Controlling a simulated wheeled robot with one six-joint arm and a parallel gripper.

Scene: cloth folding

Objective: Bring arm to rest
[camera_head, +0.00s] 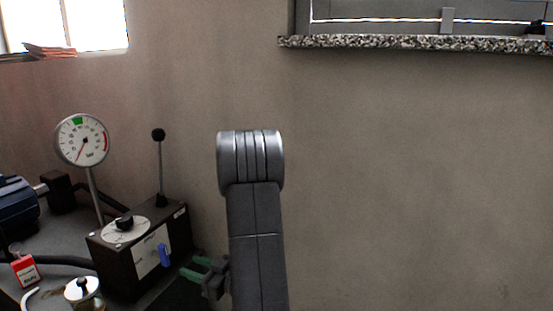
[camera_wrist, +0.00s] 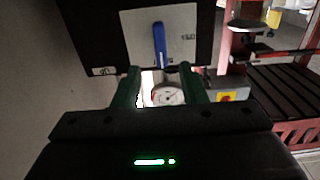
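My arm (camera_head: 255,225) rises in the middle of the head view, its grey elbow at the top. My gripper (camera_head: 194,270) shows small at its lower left, partly hidden by the arm, with green fingers beside the black control box (camera_head: 145,250). In the wrist view, my gripper's two green fingers (camera_wrist: 160,75) stand apart with a gap between them, and nothing is seen held. The control box's face with its blue lever (camera_wrist: 159,45) lies just beyond the fingers. No cloth is visible in either view.
A round gauge (camera_head: 82,140) on a stem and a black-knobbed lever (camera_head: 159,160) stand at left. A red tag (camera_head: 25,270) and a blue motor-like part (camera_head: 17,207) lie further left. A speckled ledge (camera_head: 415,43) juts from the wall. The wall area at right is clear.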

